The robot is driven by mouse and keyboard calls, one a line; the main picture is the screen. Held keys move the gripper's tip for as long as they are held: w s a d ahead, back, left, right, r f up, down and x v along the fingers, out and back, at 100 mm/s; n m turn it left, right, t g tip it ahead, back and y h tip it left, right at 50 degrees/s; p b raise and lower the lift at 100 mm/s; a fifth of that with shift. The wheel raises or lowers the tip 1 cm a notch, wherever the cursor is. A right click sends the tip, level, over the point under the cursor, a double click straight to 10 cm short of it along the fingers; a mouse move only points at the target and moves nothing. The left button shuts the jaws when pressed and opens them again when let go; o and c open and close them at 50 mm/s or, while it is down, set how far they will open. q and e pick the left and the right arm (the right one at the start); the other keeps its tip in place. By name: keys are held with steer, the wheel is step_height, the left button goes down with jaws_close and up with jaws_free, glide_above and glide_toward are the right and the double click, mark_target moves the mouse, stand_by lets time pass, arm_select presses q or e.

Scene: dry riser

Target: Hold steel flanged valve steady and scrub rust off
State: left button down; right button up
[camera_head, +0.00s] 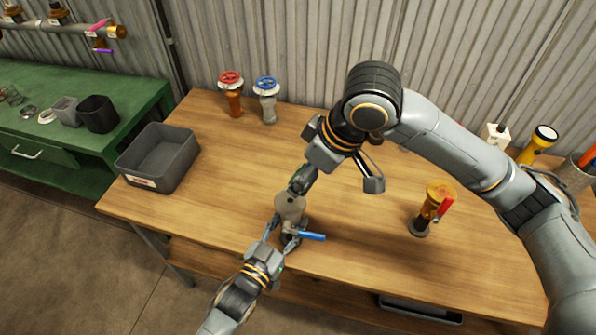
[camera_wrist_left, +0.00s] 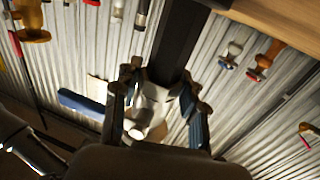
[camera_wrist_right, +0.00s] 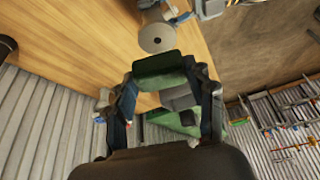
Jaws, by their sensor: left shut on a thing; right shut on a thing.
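The steel flanged valve (camera_head: 290,207) stands near the table's front edge, its round grey flange facing up and its blue lever (camera_head: 312,236) pointing right. My left gripper (camera_head: 280,237) is shut on the valve body from the front. The pale body (camera_wrist_left: 154,104) shows between its fingers in the left wrist view. My right gripper (camera_head: 310,168) is shut on a green scrubbing pad (camera_wrist_right: 160,70) and holds it just above or at the flange's back edge. The flange (camera_wrist_right: 157,38) shows beyond the pad in the right wrist view. I cannot tell whether they touch, or how much rust is there.
A grey bin (camera_head: 158,157) stands at the table's left end. A red-wheel valve (camera_head: 232,92) and a blue-wheel valve (camera_head: 266,98) stand at the back. A rusty valve with a red lever (camera_head: 432,208) and a yellow flashlight (camera_head: 538,145) are right. The table's middle left is clear.

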steer(key=d, duration=0.6)
steer(key=shift+d, duration=0.2)
arm_select(q)
steer(key=c, duration=0.7)
jaws_free()
steer(key=shift+o, duration=0.2)
steer(key=shift+s, duration=0.15)
steer(key=v, duration=1.2)
